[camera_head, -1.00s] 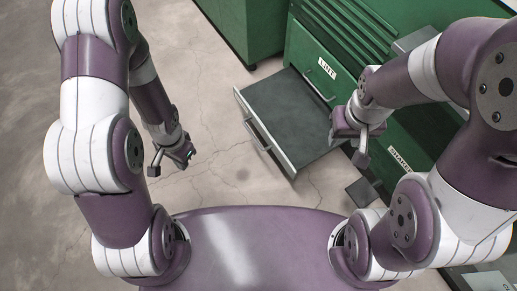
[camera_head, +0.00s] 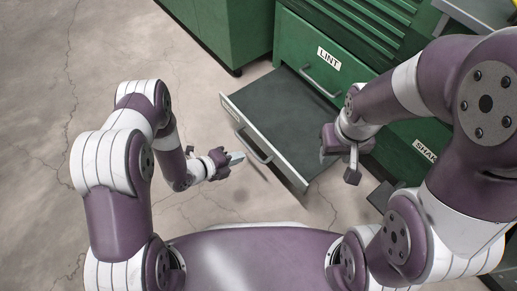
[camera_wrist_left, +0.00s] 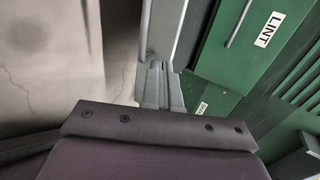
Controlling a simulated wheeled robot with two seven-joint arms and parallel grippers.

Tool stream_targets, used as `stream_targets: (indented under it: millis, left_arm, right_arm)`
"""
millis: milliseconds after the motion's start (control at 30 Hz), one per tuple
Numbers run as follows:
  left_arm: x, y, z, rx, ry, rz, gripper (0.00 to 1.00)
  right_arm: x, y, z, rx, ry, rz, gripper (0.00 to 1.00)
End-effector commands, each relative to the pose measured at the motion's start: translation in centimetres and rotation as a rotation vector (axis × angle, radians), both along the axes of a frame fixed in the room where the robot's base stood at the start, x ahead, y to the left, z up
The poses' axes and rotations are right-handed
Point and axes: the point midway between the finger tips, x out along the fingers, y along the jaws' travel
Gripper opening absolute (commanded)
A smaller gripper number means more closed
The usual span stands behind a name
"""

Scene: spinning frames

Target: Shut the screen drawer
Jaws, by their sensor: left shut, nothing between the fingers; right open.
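The open drawer (camera_head: 275,108) is a flat grey tray pulled out below a compartment labelled LINT on the green cabinet. Its pale front panel with a bar handle (camera_head: 252,148) faces my base. No label is readable on its front. My left gripper (camera_head: 236,158) is shut and empty, close in front of the drawer's front panel near the handle; contact cannot be told. In the left wrist view its closed fingers (camera_wrist_left: 160,88) point toward the drawer's edge. My right gripper (camera_head: 340,160) is open beside the drawer's right front corner.
The LINT compartment (camera_head: 322,74) above is closed. A lower compartment with a partly hidden label starting "SHA" (camera_head: 425,151) is at the right. Another green cabinet (camera_head: 222,30) stands at the back left. The concrete floor (camera_head: 60,60) at left is clear.

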Motion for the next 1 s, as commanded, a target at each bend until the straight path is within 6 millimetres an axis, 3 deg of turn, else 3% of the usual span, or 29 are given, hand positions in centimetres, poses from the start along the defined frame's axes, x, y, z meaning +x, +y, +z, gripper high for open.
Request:
stream_targets:
  millis: [33,233,500,1000]
  left_arm:
    - [0.5,-0.9,-1.3,-0.001,-0.002,-0.005,0.00]
    - [2.7,-3.9,-3.5,0.000,0.000,-0.004,0.00]
    - [4.9,-6.8,-3.1,-0.001,0.001,0.000,0.00]
    - [5.2,-7.2,-2.8,0.000,0.003,0.002,0.00]
  right_arm:
    - [0.0,0.0,-1.5,0.000,0.000,0.000,0.43]
    - [0.0,0.0,-4.0,0.000,0.000,0.000,0.43]
    - [0.0,0.0,-5.9,0.000,0.000,0.000,0.43]
    - [0.0,0.0,-5.9,0.000,0.000,0.000,0.43]
